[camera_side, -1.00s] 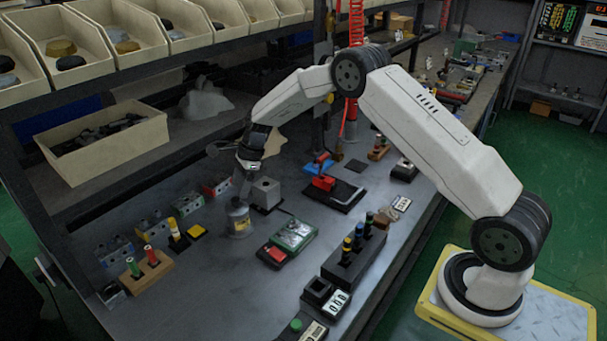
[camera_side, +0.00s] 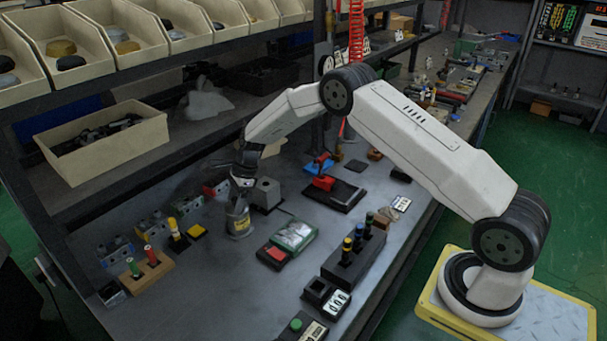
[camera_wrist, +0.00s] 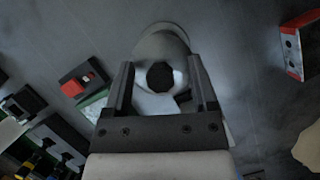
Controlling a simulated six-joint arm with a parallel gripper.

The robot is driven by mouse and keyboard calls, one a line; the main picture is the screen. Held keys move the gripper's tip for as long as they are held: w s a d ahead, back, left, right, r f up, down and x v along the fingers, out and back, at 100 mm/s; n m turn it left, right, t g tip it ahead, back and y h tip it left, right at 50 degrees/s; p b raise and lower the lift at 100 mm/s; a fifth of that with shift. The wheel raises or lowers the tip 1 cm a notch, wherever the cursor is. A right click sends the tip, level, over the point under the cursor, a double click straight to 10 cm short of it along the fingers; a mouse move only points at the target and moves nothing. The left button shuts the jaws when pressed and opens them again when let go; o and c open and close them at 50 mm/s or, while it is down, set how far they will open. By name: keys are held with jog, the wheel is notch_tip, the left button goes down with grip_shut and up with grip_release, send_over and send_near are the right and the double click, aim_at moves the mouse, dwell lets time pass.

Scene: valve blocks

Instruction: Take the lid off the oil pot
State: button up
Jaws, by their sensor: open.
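The oil pot (camera_side: 239,222) is a small grey metal can with a yellow label, standing upright on the bench in the side view. In the wrist view its rounded light-grey top (camera_wrist: 155,45) shows below my gripper, with a dark round knob (camera_wrist: 160,76) in the middle. My gripper (camera_side: 242,187) is right above the pot, pointing down. In the wrist view my gripper (camera_wrist: 161,82) has its two fingers apart, one on each side of the knob. I cannot tell whether a finger touches the lid. In the side view the lid is mostly hidden by the gripper.
A grey block (camera_side: 266,192) stands close to the right of the pot. A dark rack of coloured cylinders (camera_side: 345,262) stands further right.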

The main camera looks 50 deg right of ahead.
aim_at(235, 199)
grip_shut()
jog(key=shift+r, duration=0.15)
jog(key=shift+r, duration=0.5)
notch_tip(235, 199, up, 2)
jog(key=shift+r, duration=0.1)
jog(key=s+r, duration=0.9)
jog(key=s, duration=0.5)
jog(key=shift+a+r, duration=0.15)
jog(key=shift+r, duration=0.1)
